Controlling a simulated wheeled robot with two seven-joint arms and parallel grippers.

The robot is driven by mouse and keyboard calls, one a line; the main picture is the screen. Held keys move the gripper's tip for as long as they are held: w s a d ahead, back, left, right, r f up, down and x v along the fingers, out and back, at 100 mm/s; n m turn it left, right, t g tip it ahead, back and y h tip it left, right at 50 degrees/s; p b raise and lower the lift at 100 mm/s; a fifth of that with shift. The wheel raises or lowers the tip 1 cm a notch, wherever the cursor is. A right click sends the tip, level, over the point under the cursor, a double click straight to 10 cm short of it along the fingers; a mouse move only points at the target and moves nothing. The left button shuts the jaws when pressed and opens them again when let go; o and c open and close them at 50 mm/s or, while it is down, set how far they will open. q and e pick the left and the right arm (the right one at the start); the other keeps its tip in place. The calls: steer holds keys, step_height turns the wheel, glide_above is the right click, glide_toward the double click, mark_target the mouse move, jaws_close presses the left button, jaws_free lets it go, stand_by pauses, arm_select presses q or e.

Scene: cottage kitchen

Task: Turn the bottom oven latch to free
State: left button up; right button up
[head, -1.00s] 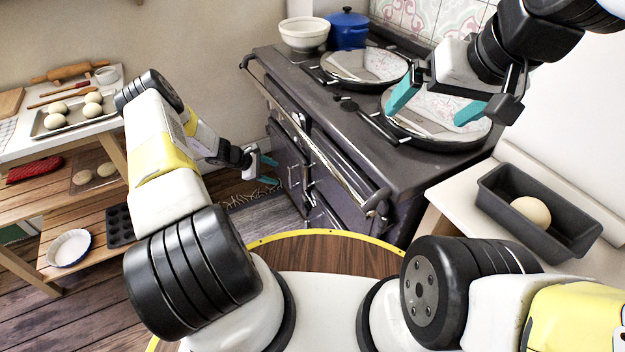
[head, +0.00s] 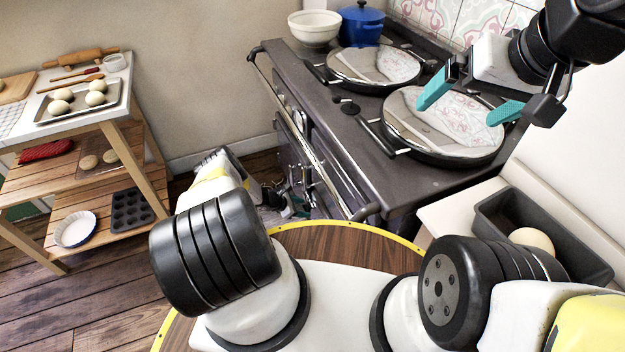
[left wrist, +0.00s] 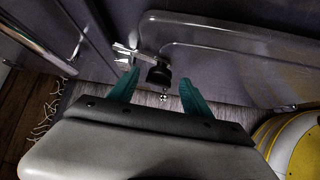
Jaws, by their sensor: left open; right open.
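The dark range cooker (head: 330,115) stands ahead, with its doors on the side facing me. In the left wrist view a latch with a black knob (left wrist: 158,75) and a metal piece (left wrist: 124,52) sits at the edge of an oven door (left wrist: 235,62). My left gripper (head: 298,207) is low by the cooker's front, partly hidden behind my arm in the head view. In the wrist view its teal fingers (left wrist: 158,92) are open, with the knob between and just beyond them; I cannot tell if they touch. My right gripper (head: 468,102) is open and empty above the hob.
Two round lids (head: 445,125) lie on the hob. A steel rail (head: 318,150) runs along the cooker's front. A counter with a loaf tin (head: 555,262) is at the right. A wooden trolley (head: 140,165) stands at the left, with floor between it and the cooker.

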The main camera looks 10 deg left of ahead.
arm_select(q)
steer(key=shift+x, duration=0.95)
steer(key=shift+c, duration=0.3)
jaws_close()
